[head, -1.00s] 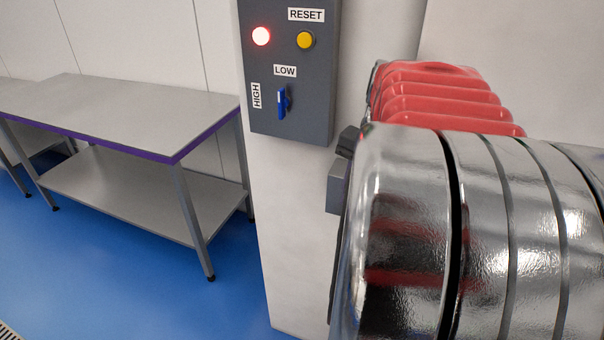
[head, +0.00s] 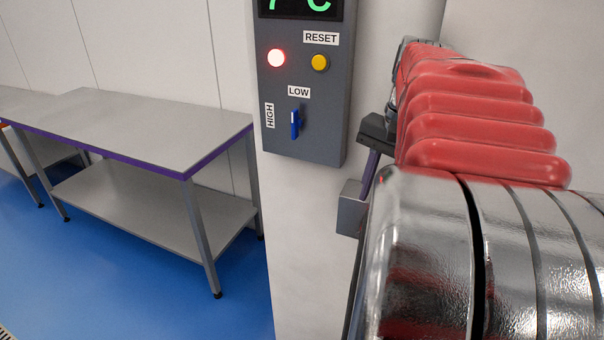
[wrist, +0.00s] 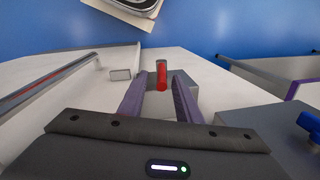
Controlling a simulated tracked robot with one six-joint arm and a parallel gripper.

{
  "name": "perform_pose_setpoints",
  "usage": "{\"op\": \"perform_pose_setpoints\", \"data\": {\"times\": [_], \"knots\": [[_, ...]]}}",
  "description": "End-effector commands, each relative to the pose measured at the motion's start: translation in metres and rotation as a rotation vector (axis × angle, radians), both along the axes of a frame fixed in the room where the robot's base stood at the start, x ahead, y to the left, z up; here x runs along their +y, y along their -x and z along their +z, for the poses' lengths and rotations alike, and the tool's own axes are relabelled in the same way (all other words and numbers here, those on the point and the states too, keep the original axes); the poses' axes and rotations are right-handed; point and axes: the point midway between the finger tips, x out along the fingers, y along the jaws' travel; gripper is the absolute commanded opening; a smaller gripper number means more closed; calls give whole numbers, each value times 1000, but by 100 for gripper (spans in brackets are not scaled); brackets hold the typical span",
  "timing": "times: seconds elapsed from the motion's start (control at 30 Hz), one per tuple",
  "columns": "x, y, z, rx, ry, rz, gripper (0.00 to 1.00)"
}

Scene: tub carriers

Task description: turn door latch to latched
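The door latch shows in the wrist view as a short red handle (wrist: 161,75) on a grey block (wrist: 184,88). In the head view the grey block (head: 350,208) sits on the side of the white wall, and the red handle is hidden. My gripper (wrist: 160,84) is open, with its purple fingers on either side of the red handle in the picture. A gap shows on both sides, and I cannot tell how far the handle reaches between the fingers. In the head view my gripper (head: 374,155) is mostly hidden behind my arm.
A grey control box (head: 306,100) with a lit lamp, a yellow button and a blue switch (head: 295,124) is close beside my gripper. The blue switch is at the right of the wrist view. A steel table (head: 150,130) stands at the left.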

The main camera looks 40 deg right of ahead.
Motion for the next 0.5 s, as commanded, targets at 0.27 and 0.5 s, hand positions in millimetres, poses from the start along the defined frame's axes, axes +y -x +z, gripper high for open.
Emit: {"op": "perform_pose_setpoints", "data": {"times": [0.27, 0.5], "knots": [[0, 0, 0, 0, 0, 1, 27], [13, -6, -2, -2, 20, 49, 10]]}}
